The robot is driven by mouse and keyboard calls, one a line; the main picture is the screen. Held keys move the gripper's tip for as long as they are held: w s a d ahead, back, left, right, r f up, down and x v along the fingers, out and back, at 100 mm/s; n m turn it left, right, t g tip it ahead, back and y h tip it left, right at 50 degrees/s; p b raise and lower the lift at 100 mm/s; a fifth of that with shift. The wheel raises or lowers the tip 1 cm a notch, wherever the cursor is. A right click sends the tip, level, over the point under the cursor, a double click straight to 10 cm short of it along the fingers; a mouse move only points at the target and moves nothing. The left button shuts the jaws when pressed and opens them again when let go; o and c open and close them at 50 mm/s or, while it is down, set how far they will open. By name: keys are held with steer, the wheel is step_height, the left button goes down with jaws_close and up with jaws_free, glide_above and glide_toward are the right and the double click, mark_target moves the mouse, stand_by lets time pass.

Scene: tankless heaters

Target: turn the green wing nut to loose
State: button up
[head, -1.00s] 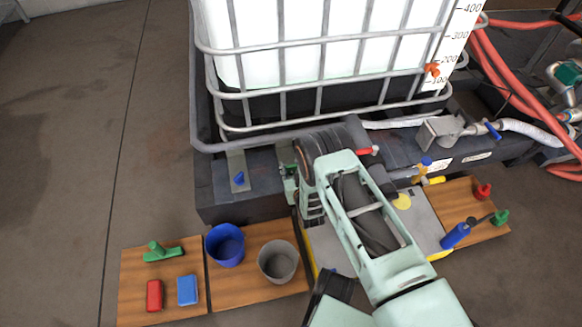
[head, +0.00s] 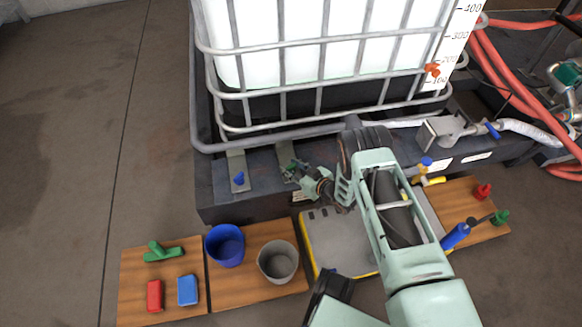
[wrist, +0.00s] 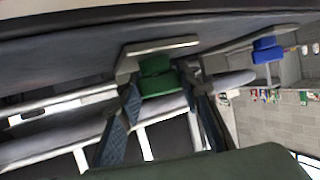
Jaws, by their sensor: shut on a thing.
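The green wing nut (wrist: 157,80) is on a metal bracket (wrist: 165,46) on the dark base under the white tank. My gripper (wrist: 163,95) has one finger on each side of the nut and is shut on it. In the head view my gripper (head: 291,172) reaches leftward to the same bracket, and its fingers largely hide the nut there. The nut's exact turn angle is hard to tell. A blue wing nut (head: 239,178) sits on another bracket to the left; it also shows in the wrist view (wrist: 267,50).
The caged white tank (head: 300,60) rises just behind my gripper. Below are a blue bucket (head: 225,246), a grey bucket (head: 278,262), a green brush (head: 162,252) and red and blue blocks on wooden boards. A grey-yellow case (head: 335,245) lies under my arm.

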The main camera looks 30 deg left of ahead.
steer(key=n+g, duration=0.4)
steer(key=g, duration=0.1)
steer(key=shift+w+n+g+y, duration=0.1)
steer(key=shift+n+g+y, duration=0.2)
steer(key=shift+n+y, duration=0.1)
steer(key=shift+n+g, duration=0.5)
steer(key=shift+g, duration=0.1)
steer(key=o, duration=1.2)
steer(key=shift+m+t, duration=0.4)
steer(key=shift+t, duration=0.1)
